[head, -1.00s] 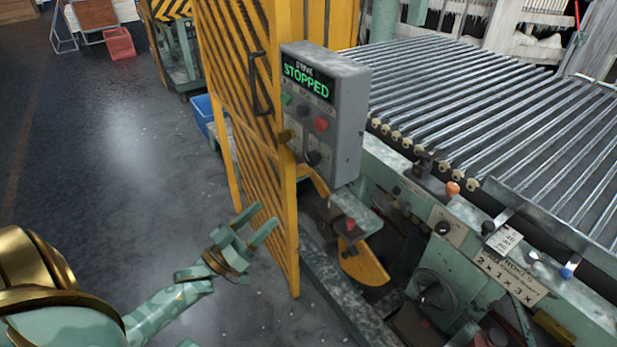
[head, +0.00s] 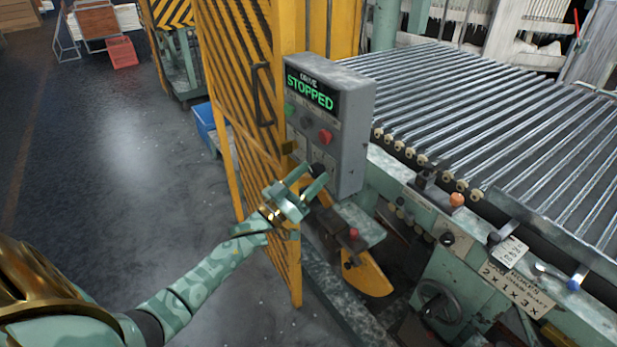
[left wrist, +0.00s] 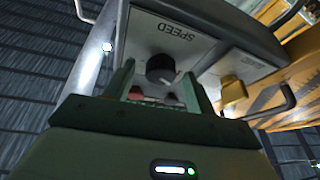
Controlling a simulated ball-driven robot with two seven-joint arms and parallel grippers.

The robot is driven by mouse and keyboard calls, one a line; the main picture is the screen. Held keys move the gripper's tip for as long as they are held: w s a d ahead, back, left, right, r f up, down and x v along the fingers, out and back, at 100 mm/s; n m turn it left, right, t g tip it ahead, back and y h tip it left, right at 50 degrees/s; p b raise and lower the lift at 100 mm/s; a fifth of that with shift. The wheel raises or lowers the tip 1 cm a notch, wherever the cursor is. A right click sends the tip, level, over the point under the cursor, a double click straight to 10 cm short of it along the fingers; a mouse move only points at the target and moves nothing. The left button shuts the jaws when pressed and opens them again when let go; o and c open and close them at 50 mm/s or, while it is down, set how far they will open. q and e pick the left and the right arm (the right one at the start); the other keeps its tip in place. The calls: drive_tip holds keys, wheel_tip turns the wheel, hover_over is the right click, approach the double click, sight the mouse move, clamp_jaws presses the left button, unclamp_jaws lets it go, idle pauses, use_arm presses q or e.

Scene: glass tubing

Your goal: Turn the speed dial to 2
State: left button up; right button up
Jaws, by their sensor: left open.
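The speed dial (left wrist: 162,68) is a black round knob on a pale plate marked SPEED, which appears upside down in the left wrist view. A small light mark shows on its edge; the setting cannot be read. In the head view the dial (head: 318,168) shows low on the grey control box (head: 352,130), partly behind my gripper. The box's display (head: 310,91) reads DRIVE STOPPED in green. My left gripper (head: 306,182) is open just in front of the dial. In the left wrist view its fingers (left wrist: 160,85) stand on either side below the dial, apparently not touching it. My right gripper is not seen.
A yellow slatted guard door (head: 245,110) with a black handle stands left of the box. A red button (head: 325,136) and a green one (head: 290,110) sit above the dial. A yellow switch (left wrist: 233,90) is beside it. The roller conveyor (head: 480,110) lies to the right.

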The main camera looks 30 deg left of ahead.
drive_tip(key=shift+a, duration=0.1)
use_arm(q)
drive_tip(key=shift+c, duration=0.8)
drive_tip(key=c, duration=0.8)
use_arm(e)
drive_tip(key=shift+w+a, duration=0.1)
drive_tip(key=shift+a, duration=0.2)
